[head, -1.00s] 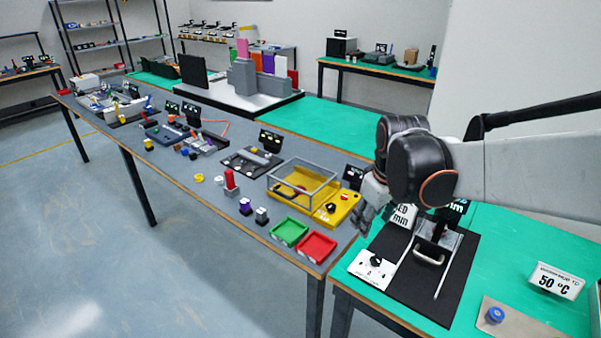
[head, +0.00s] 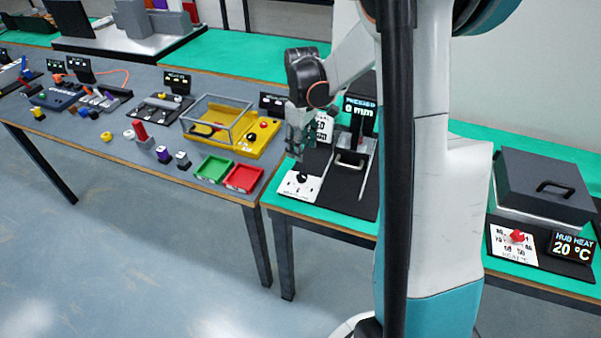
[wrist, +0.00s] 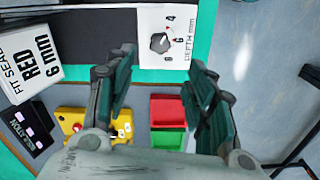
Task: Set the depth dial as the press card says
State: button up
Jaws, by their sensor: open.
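The depth dial is a black knob (head: 301,178) on a white plate (head: 291,189) at the near left of the press's black mat. In the wrist view the dial (wrist: 160,42) sits among printed numbers, with "DEPTH mm" beside it; I cannot tell which number it points to. The press card (head: 325,127) stands behind; in the wrist view the card (wrist: 30,62) reads "FIT SEAL RED 6 mm". The press display (head: 361,110) reads 0 mm. My gripper (head: 294,152) is open and empty, above and behind the dial, apart from it.
The press (head: 350,160) with its handle stands right of the dial. To the left are a yellow box (head: 257,139) with a clear cover, a green tray (head: 214,166) and a red tray (head: 245,178). A heater (head: 545,185) stands at the right.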

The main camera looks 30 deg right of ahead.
aim_at(302, 175)
notch_tip(302, 175, down, 11)
jog(key=b, duration=0.3)
jog(key=shift+f, duration=0.1)
jog(key=c, duration=1.1)
